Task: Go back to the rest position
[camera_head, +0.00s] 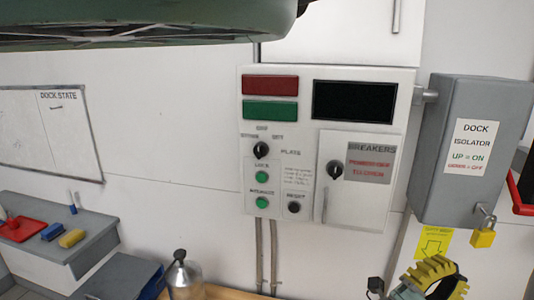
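My gripper is not recognisable in this view. A white control panel (310,115) is fixed to the wall in the middle, with a red lamp (270,85) above a green lamp (270,110) and a dark display (354,102). Below them are a black rotary knob (261,150), two green buttons and a black button marked reset (294,207). The breakers door (337,205) on the panel looks shut. To its right is a grey dock isolator box (460,185) with a yellow padlock (482,238) hanging beneath it.
A large green-grey shape covers the top left. A grey shelf (95,222) at left holds a red item, a blue brush and a yellow brush. A bottle (183,275) stands at bottom centre. A yellow ridged, curved thing (434,270) is at bottom right. A whiteboard (25,125) hangs left.

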